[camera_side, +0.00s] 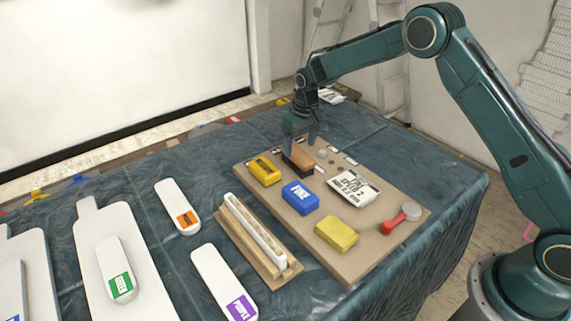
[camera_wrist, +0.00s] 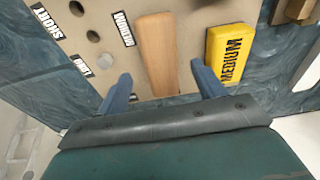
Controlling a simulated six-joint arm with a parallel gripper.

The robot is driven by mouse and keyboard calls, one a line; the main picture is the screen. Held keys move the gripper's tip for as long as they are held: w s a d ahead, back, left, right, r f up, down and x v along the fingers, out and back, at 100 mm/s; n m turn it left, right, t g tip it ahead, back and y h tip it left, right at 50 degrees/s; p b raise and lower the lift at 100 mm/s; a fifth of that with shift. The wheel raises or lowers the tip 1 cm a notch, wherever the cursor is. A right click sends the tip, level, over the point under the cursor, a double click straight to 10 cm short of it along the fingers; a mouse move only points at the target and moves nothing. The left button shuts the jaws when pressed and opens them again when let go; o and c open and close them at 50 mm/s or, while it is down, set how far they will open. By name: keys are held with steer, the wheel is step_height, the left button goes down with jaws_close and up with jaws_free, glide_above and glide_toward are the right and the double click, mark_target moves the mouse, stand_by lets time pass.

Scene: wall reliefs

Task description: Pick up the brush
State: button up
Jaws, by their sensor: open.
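The brush (camera_side: 298,158) has a tan wooden back and a dark lower side, and lies near the far end of the tan board. In the wrist view its wooden back (camera_wrist: 157,50) runs away from me between the lines of my two blue fingers. My gripper (camera_side: 301,139) is open and points down just above the brush, with part of it hidden behind the fingers. In the wrist view my gripper (camera_wrist: 161,72) is empty, with one fingertip on each side of the brush's near end. I cannot tell whether the fingers touch it.
A yellow "MEDIUM" block (camera_wrist: 230,55) lies close to the right finger in the wrist view. The tan board (camera_side: 378,243) also holds a blue block (camera_side: 300,197), a yellow sponge (camera_side: 337,234), a labelled packet (camera_side: 354,187) and a red-handled tool (camera_side: 401,216). A wooden rack (camera_side: 255,250) stands left.

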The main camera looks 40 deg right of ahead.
mark_target(298, 153)
steer(key=shift+f, duration=0.2)
steer(key=shift+w+f, duration=0.2)
steer(key=shift+f, duration=1.05)
steer(key=shift+w+f, duration=0.15)
steer(key=shift+f, duration=1.05)
steer(key=shift+c, duration=0.2)
steer(key=c, duration=1.1)
